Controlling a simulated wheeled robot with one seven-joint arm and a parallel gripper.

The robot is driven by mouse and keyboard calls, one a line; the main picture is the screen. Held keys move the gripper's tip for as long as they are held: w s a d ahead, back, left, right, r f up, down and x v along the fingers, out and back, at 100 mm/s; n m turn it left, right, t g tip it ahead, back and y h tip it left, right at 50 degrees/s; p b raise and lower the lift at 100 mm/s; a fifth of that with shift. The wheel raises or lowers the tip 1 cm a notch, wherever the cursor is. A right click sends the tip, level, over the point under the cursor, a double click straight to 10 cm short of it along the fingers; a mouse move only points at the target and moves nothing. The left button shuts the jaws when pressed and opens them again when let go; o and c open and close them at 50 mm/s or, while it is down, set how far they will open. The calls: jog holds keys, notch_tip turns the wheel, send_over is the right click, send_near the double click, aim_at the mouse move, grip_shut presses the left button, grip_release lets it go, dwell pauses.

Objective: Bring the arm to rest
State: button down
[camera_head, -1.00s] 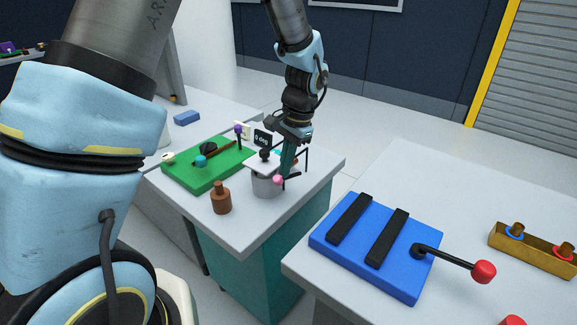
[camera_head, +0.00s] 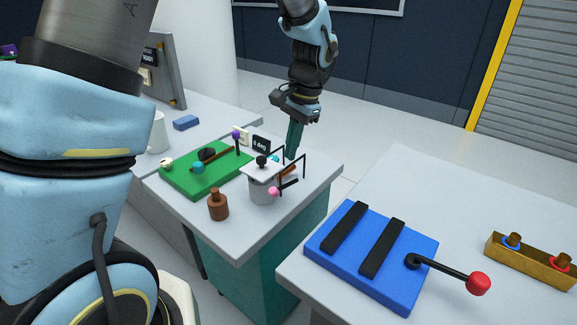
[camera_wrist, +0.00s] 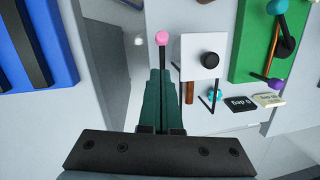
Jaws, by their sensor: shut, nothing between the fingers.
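My gripper (camera_head: 293,141) is above the far edge of the middle table, behind a grey tank (camera_head: 263,190) with a white top plate and a black knob. Its teal fingers are together with nothing between them. In the wrist view my gripper (camera_wrist: 162,85) points down past the tank's white top plate (camera_wrist: 198,57), which lies to its right. A pink ball (camera_wrist: 162,38) shows just beyond the fingertips. In the head view the fingers stand apart from the tank. My arm reaches in from the top of that view.
A green board (camera_head: 190,180) with a lever and a brown bottle-shaped weight (camera_head: 218,206) share the middle table. A blue block with black bars (camera_head: 350,265) and a red-knobbed lever (camera_head: 478,284) are on the right table, near a brass tray (camera_head: 530,262). Open floor lies behind.

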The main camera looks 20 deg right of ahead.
notch_tip(320, 180, up, 5)
jog(key=s+a+f+n+h, duration=0.1)
jog(key=a+n, duration=0.5)
jog(key=a, duration=0.9)
jog(key=s+a+f+n+t+h, duration=0.1)
jog(key=a+f+n, duration=0.2)
jog(key=a, duration=1.1)
jog(key=n, duration=0.3)
jog(key=shift+s+a+f+n+b, duration=0.25)
jog(key=shift+a+f+n+b, duration=0.05)
jog(key=shift+a+f+b, duration=0.1)
